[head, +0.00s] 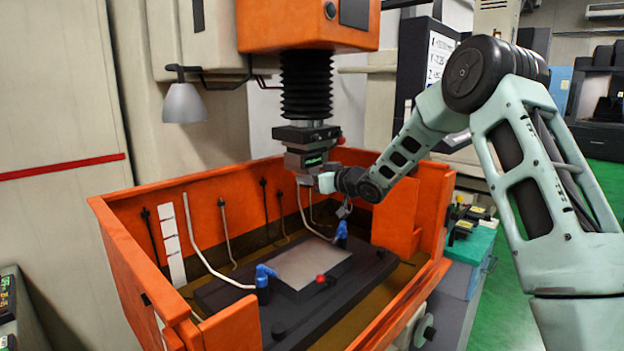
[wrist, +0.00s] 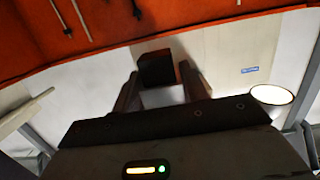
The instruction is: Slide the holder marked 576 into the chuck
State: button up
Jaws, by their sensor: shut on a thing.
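The chuck (head: 312,159), a grey block with a small green label, hangs under the black bellows of the machine head. My gripper (head: 318,181) is right at the chuck's underside, reaching in from the right. In the wrist view my gripper (wrist: 160,90) has its two dark fingers on either side of a dark block (wrist: 156,68), which I take for the holder. It is shut on it. In the head view the holder is too small and covered to make out. The number 576 cannot be read, and I cannot tell whether holder and chuck touch.
An orange tank (head: 115,222) surrounds the space below, with a dark table holding a grey plate (head: 312,262). Blue-tipped nozzles (head: 264,275) and thin hoses rise inside. A lamp (head: 184,102) hangs at left. The bellows (head: 306,85) stand directly above the chuck.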

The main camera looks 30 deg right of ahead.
jog(key=o, duration=1.8)
jog(key=shift+c, duration=0.2)
jog(key=f+v, duration=0.1)
jog(key=v, duration=0.9)
jog(key=shift+f, duration=0.3)
dwell(0.7)
